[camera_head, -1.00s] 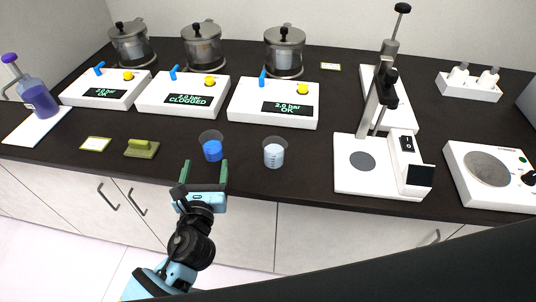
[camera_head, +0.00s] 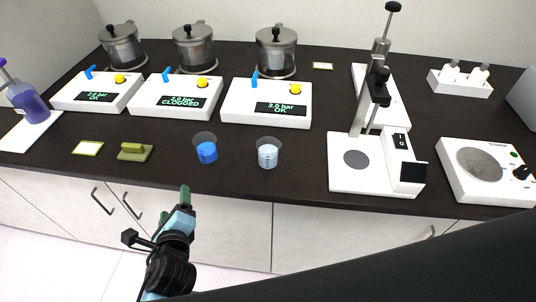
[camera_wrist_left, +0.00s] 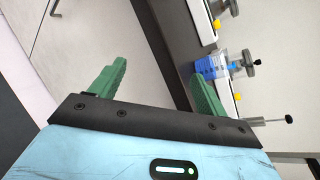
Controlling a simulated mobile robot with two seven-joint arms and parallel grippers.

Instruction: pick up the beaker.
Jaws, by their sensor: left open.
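Two small beakers stand upright on the dark counter in the head view. One beaker (camera_head: 206,152) holds blue liquid, and the other beaker (camera_head: 268,156) to its right holds a pale, whitish content. My left gripper (camera_head: 185,194) is in front of the counter's front edge, below and left of the blue beaker, and apart from it. In the left wrist view its green fingers (camera_wrist_left: 158,85) are spread wide with nothing between them. The blue beaker (camera_wrist_left: 211,67) shows there beyond the right finger, partly hidden by it. My right gripper is not in view.
White pressure units (camera_head: 176,97) stand behind the beakers. A white stand with a tall lever (camera_head: 356,178) is to the right. The counter in front of the beakers is clear.

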